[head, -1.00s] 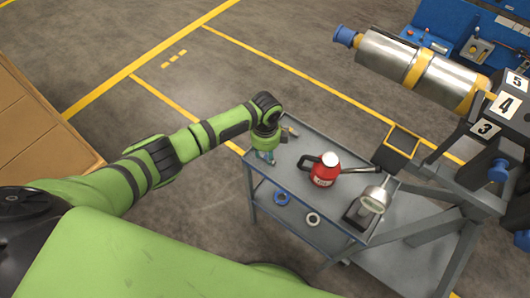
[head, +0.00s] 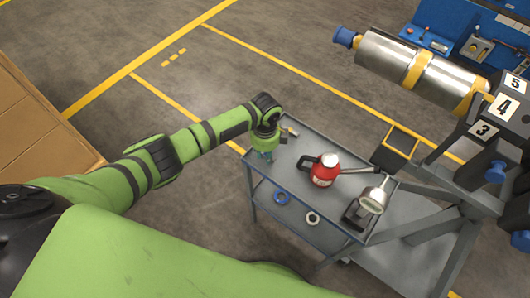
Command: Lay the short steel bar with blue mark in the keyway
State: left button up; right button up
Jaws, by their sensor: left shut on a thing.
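My left gripper (head: 263,156) points down at the near left corner of the grey cart's top. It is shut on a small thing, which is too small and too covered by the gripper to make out. I cannot see a blue mark on it. The rotor (head: 405,66), a steel cylinder with yellow bands and a blue end, is held in a stand at the upper right, well away from the gripper. I cannot make out a keyway. My right gripper is out of view.
The cart (head: 322,222) carries a red can (head: 324,171), a lamp-like device (head: 372,200) and a small tan item (head: 290,130). A blue ring (head: 282,197) and a pale ring (head: 313,218) lie on its lower shelf. A black and yellow bin (head: 396,150) stands behind.

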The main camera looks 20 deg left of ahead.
pick_arm(q)
jog(key=shift+r+p, duration=1.9)
jog(key=shift+r, duration=0.4)
jog(key=shift+f, duration=0.1)
